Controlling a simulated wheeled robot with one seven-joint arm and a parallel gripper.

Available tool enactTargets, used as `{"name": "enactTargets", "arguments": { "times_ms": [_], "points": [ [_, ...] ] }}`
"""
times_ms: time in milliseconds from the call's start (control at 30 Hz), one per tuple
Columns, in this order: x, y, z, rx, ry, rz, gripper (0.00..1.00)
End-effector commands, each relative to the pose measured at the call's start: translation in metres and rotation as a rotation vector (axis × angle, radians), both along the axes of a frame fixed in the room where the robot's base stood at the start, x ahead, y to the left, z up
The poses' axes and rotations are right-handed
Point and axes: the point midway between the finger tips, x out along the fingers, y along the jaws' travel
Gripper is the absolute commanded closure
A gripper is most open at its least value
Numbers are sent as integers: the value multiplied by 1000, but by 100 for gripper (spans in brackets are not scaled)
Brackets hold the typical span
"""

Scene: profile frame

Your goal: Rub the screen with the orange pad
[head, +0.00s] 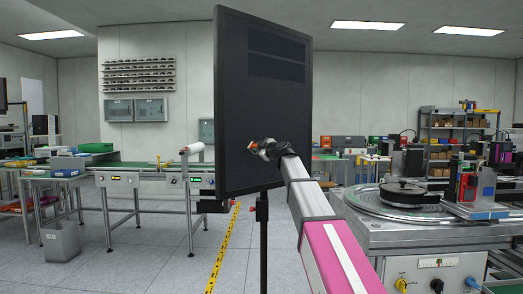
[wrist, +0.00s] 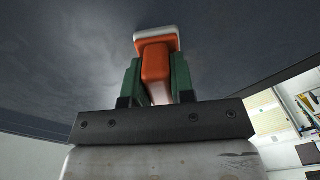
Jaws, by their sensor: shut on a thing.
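The screen (head: 265,85) is a tall dark panel standing upright on a thin black post in the middle of the head view. Its dark surface (wrist: 70,60) fills most of the wrist view. My gripper (wrist: 157,82) has green fingers shut on the orange pad (wrist: 155,58), which has a whitish face at its far end. That face is at or very close to the screen; I cannot tell whether it touches. In the head view my gripper (head: 256,147) is in front of the screen's lower middle, and the pad shows only as a small orange patch at its left.
A round metal machine table (head: 375,205) with a dark disc stands close on the right. A conveyor (head: 130,178) and a grey bin (head: 61,241) are at the left. Yellow floor tape (head: 227,245) runs beside the post. The floor at the front left is clear.

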Motion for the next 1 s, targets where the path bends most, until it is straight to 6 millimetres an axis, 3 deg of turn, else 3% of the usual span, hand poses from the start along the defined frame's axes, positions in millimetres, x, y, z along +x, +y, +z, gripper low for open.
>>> {"name": "enactTargets", "arguments": {
  "times_ms": [1000],
  "points": [
    [-29, 41, 0, 0, -1, 1, 96]
  ]
}}
